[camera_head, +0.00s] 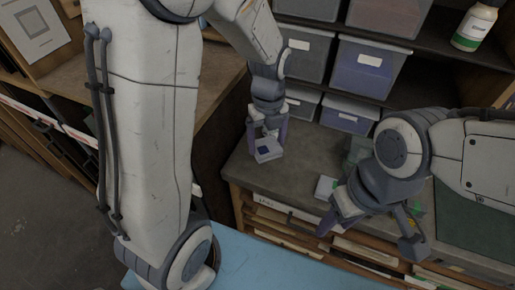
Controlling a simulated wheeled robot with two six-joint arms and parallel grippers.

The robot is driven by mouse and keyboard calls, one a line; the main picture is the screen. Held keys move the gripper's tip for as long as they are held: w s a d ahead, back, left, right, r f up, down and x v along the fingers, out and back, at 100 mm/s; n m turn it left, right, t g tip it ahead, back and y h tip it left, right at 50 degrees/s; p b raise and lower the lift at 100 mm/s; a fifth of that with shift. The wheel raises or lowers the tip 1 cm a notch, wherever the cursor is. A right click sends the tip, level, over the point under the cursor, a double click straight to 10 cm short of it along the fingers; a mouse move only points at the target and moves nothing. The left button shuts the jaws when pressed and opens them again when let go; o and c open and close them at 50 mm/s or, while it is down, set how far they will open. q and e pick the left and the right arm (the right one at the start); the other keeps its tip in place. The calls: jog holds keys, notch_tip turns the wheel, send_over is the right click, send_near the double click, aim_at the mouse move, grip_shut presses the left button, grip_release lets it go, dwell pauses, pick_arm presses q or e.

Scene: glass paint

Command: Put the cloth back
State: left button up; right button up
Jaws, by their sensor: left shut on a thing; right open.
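My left gripper (267,139) points down over the grey bench and is shut on a small whitish square thing with a dark blue patch, which looks like the folded cloth (264,155). The cloth is just above or on the bench top near its left end; I cannot tell which. My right gripper (368,240) is open with its fingers spread wide and nothing between them. It is in front of the bench's front edge, to the right of the cloth.
The grey bench top (302,148) has free room between the grippers. Grey plastic bins (349,115) stand behind. A white bottle (475,26) is on the upper right shelf. A blue surface (262,262) is in front.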

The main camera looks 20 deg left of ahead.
pick_arm(q)
jog(key=a+f, duration=0.1)
jog(key=a, duration=0.1)
jog(key=shift+s+a+f, duration=0.1)
jog(key=shift+a+f, duration=0.3)
jog(key=shift+f+p, duration=0.6)
jog(key=shift+f, duration=1.35)
jog(key=o, duration=0.9)
jog(key=shift+r, duration=0.15)
